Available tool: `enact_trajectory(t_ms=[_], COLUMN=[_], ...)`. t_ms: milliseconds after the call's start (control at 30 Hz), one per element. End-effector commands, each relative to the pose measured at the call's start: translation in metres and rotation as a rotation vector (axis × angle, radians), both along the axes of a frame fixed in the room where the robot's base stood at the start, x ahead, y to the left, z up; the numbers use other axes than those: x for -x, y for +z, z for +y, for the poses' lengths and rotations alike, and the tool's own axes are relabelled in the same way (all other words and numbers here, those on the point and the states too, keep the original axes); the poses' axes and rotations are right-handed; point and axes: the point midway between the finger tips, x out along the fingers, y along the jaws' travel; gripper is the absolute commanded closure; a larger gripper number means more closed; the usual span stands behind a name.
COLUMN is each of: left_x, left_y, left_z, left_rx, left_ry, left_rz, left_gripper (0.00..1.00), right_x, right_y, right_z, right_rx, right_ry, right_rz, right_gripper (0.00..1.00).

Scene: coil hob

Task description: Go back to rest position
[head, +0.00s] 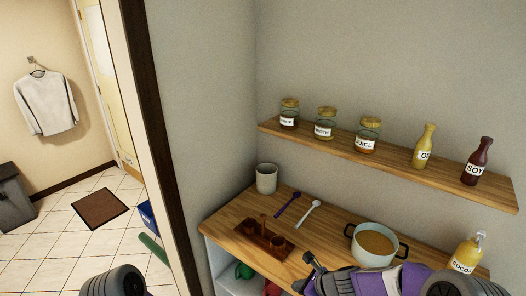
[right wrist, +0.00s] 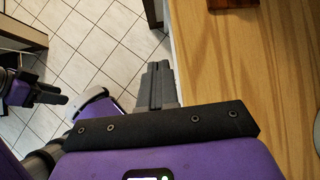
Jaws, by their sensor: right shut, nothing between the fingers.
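My right gripper (head: 314,272) is at the front edge of the wooden counter (head: 340,222), left of the pot. In the right wrist view its dark fingers (right wrist: 158,84) are together and empty, beside the counter's edge with tiled floor to the left. My left arm shows only as a dark joint at the bottom left of the head view. In the right wrist view a purple and black gripper, my left one (right wrist: 42,95), shows at the left edge; its jaw state is unclear.
On the counter stand a pot (head: 376,243) of orange-brown liquid, a white cup (head: 266,179), purple (head: 288,206) and white (head: 308,214) spoons, a wooden rack (head: 262,240) and a yellow pump bottle (head: 467,254). Jars and bottles line the shelf (head: 400,170). Tiled floor is open at left.

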Motion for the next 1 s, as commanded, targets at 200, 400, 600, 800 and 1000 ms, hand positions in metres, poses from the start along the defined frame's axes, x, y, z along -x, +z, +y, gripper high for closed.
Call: enact_trajectory(t_ms=[200,400,600,800,1000], left_x=[-0.002,-0.001,-0.001,-0.001,-0.001], left_y=[-0.009,-0.020,-0.035,-0.042,-0.043], left_z=[0.000,0.000,0.000,0.000,0.000], left_rx=[-0.001,0.000,0.000,0.000,0.000], left_ry=[0.000,-0.001,0.001,0.001,0.001], left_rz=[-0.003,-0.001,-0.002,-0.002,-0.002], left_gripper=[0.57,0.57,0.57,0.57,0.57], right_x=[0.039,0.097,0.177,0.221,0.230], right_y=[-0.069,-0.144,-0.218,-0.243,-0.245], right_z=[-0.006,-0.012,-0.005,0.011,0.016], right_rx=[0.209,0.429,0.592,0.615,0.617], right_ry=[0.255,0.667,1.300,1.664,1.739], right_rz=[-0.010,-0.064,-0.266,-0.495,-0.560], right_gripper=[1.00,1.00,1.00,1.00,1.00])
